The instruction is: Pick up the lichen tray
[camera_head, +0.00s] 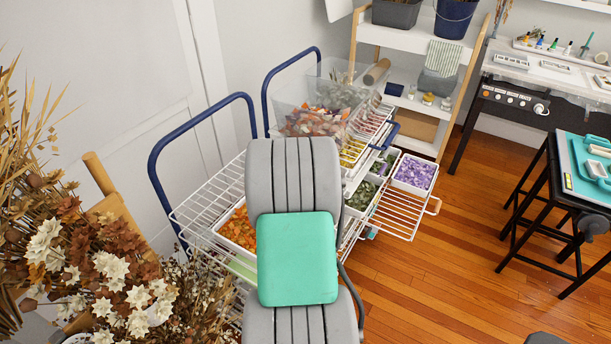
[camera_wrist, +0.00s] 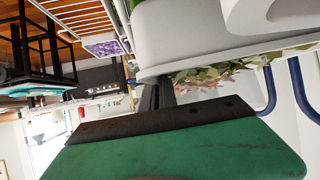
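Two small white trays with green contents sit on the pulled-out wire shelf of the trolley in the head view. The nearer, grey-green tray (camera_head: 362,197) looks most like the lichen tray, partly hidden by my arm; the other green tray (camera_head: 383,164) is just behind it. My gripper is hidden behind my arm in the head view. In the wrist view, dark parts of my gripper (camera_wrist: 163,94) show just below a large pale grey-white surface. I cannot tell whether they touch it, or how far the fingers are apart. Green-brown leafy material (camera_wrist: 215,72) shows beside them.
A purple-petal tray (camera_head: 414,174) stands right of the green ones. An orange-petal tray (camera_head: 238,229) lies on the left wire shelf. Clear bins (camera_head: 322,105) stand behind. Blue trolley handles (camera_head: 196,128) rise at left. Dried flowers (camera_head: 90,250) crowd the near left; wooden floor (camera_head: 430,275) is open at right.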

